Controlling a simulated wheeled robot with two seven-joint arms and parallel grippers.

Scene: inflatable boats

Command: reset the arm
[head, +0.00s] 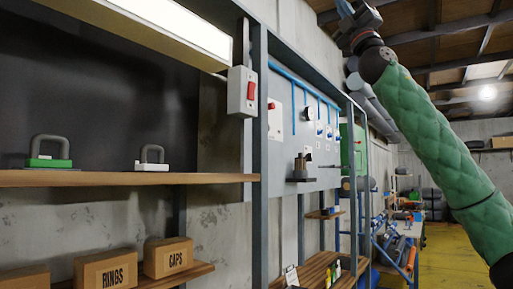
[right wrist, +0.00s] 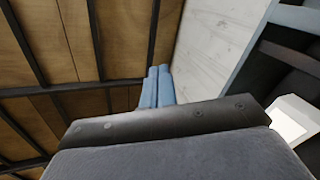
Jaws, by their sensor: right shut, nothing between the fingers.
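My right arm (head: 428,130), in a quilted green sleeve, rises from the lower right of the head view to the top edge. My right gripper (right wrist: 158,72) shows its two blue fingers side by side in the right wrist view, shut and empty. They point up toward the wooden ceiling and a pale wall. In the head view only part of the blue gripper shows at the top edge. My left arm and gripper are in neither view.
A wooden shelf (head: 120,178) holds two padlock-like objects. Boxes marked RINGS (head: 105,270) and CAPS (head: 168,257) stand below. A red switch (head: 243,92) sits on a metal post beside a lamp (head: 170,25). Yellow floor (head: 445,250) is open at the right.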

